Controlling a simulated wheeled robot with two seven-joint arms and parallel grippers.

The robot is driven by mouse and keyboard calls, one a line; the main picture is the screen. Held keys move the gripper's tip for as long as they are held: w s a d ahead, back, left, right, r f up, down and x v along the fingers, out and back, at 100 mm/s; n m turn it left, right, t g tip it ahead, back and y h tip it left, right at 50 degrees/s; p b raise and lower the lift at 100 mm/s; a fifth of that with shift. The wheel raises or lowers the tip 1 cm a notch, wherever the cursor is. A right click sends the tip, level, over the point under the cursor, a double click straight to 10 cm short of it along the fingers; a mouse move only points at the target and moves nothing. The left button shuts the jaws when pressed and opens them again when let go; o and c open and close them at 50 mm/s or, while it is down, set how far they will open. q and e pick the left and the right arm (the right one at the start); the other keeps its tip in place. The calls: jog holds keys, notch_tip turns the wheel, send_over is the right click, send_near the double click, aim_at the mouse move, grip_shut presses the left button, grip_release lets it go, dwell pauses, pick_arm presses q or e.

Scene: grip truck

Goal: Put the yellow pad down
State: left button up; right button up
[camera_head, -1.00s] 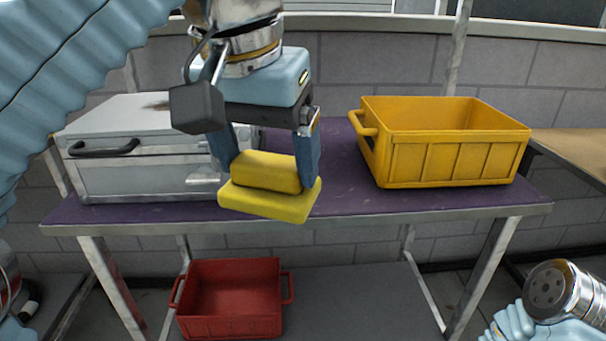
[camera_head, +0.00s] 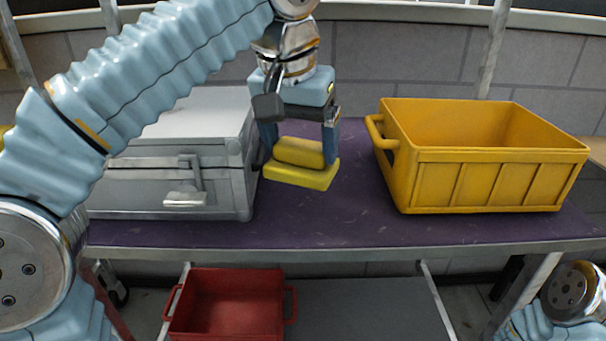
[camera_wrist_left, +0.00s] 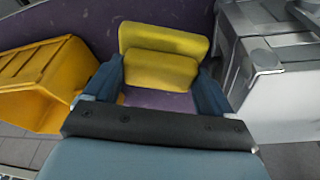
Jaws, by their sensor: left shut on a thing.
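The yellow pad (camera_head: 301,173) has a thick upper block on a wider flat base. My left gripper (camera_head: 300,148) is shut on its upper block, with one blue finger on each side. The pad is over the purple table top (camera_head: 350,225), between the grey case and the yellow crate. I cannot tell whether its underside touches the table. In the left wrist view the pad (camera_wrist_left: 165,40) sits between the fingers, with purple surface around it. My right gripper is not in view; only part of my right arm shows at the lower right.
A grey metal case (camera_head: 165,205) with a latch stands close on the left of the pad. A yellow crate (camera_head: 490,185) stands on the right. A red crate (camera_head: 228,300) sits on the lower shelf. Bare purple table lies in front of the pad and between case and crate.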

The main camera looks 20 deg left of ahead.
aim_at(300, 140)
pick_arm(q)
jog(key=w+f, duration=0.2)
jog(key=shift+a+f, duration=0.2)
jog(key=shift+f, duration=0.2)
jog(key=x, duration=0.2)
jog(key=b+x, duration=0.1)
jog(key=x, duration=0.1)
jog(key=shift+w+a, duration=0.2)
jog(key=shift+w, duration=0.05)
jog(key=shift+f, duration=0.35)
jog(key=shift+f+b, duration=0.1)
jog(key=shift+b, duration=0.2)
jog(key=o, duration=0.9)
jog(key=p+v, duration=0.3)
jog(key=v, duration=0.7)
jog(key=shift+d, duration=0.1)
jog(key=shift+s+r, duration=0.15)
jog(key=shift+r, duration=0.25)
jog(key=shift+s+r, duration=0.2)
jog(key=shift+r, duration=0.45)
